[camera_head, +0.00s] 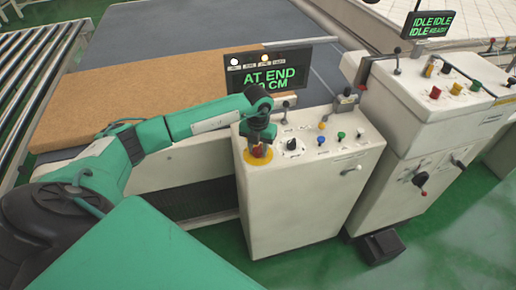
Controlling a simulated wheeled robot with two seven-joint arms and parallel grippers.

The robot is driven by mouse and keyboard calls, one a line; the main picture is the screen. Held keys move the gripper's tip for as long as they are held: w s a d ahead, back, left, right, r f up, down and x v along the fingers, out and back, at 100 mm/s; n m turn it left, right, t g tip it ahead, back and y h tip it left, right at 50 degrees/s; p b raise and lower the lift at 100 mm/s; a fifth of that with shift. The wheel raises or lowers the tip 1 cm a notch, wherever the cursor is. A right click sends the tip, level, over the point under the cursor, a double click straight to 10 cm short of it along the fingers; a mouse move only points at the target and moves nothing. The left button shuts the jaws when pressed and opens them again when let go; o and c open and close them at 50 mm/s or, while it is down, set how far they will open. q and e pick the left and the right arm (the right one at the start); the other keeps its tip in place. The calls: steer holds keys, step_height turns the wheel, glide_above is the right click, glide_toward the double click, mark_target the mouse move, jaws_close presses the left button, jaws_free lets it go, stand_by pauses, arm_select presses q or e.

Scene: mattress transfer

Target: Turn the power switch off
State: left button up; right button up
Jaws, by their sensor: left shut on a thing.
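The near white control cabinet (300,208) has a sloped top panel with several knobs and buttons. At the panel's left end is a red switch on a yellow plate (250,160), which looks like the power switch. My left gripper (258,150) points down over it and is shut on it. The fingers hide most of the switch, so I cannot tell how its handle is turned. A black knob (291,145) sits just right of the gripper. My right gripper is not in view.
A display (268,75) behind the panel reads "AT END" in green. A second white cabinet (425,120) stands at right. A brown mattress slab (140,95) lies behind my arm.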

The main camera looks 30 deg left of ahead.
mark_target(258, 147)
arm_select(q)
steer(key=n+b, duration=0.1)
steer(key=n, duration=0.2)
steer(key=shift+n, duration=0.3)
steer(key=n+b, duration=0.1)
steer(key=n, duration=0.3)
steer(key=shift+n, duration=0.3)
steer(key=n, duration=0.4)
steer(key=shift+r, duration=0.1)
steer(key=shift+n+b, duration=0.3)
steer(key=shift+n, duration=1.8)
steer(key=shift+w, duration=0.1)
steer(key=o, duration=1)
step_height(258, 147, up, 14)
steer(key=b, duration=0.3)
